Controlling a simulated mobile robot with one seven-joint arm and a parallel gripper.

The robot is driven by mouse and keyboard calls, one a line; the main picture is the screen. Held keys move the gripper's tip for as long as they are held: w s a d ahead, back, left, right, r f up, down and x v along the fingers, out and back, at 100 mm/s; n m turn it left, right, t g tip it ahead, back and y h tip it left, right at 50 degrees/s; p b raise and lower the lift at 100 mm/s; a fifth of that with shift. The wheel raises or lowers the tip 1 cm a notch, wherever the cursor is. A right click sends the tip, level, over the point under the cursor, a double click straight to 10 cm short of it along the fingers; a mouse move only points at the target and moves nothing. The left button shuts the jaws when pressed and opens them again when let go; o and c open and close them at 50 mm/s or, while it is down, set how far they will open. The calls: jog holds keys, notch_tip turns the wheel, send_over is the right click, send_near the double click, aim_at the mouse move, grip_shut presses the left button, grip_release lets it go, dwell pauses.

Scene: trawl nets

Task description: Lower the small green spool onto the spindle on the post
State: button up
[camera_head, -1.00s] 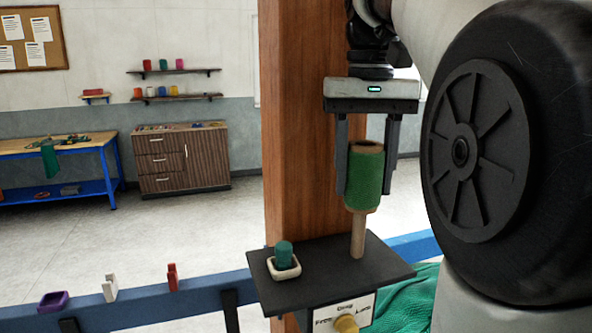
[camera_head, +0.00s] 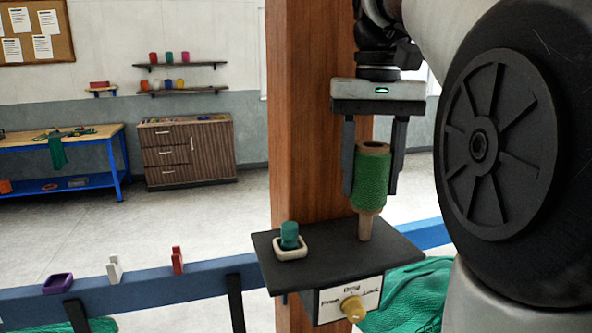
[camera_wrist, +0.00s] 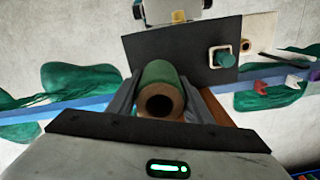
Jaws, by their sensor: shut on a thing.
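The green spool (camera_head: 371,180), with a wooden core, is upright between the fingers of my gripper (camera_head: 371,192), which is shut on it. In the wrist view the spool (camera_wrist: 160,75) shows its open end with a dark hole. The pale wooden spindle (camera_head: 365,228) stands on the black shelf (camera_head: 330,265) fixed to the wooden post (camera_head: 308,120). The spool's lower end lines up over the spindle, and only a short length of spindle shows below it. The spindle's top is hidden, apparently inside the core. A gap remains between spool and shelf.
A teal peg (camera_head: 289,236) in a white square holder (camera_head: 290,252) sits on the shelf's left part. A yellow knob (camera_head: 354,309) is on the box below. A blue rail (camera_head: 200,275) runs behind, with green net (camera_head: 415,295) at right.

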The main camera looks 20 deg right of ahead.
jog(key=shift+f+b, duration=1.75)
jog(key=shift+f, duration=0.8)
jog(key=o, duration=1.2)
notch_tip(320, 180, up, 17)
jog(key=p, duration=0.9)
jog(key=shift+r, duration=0.2)
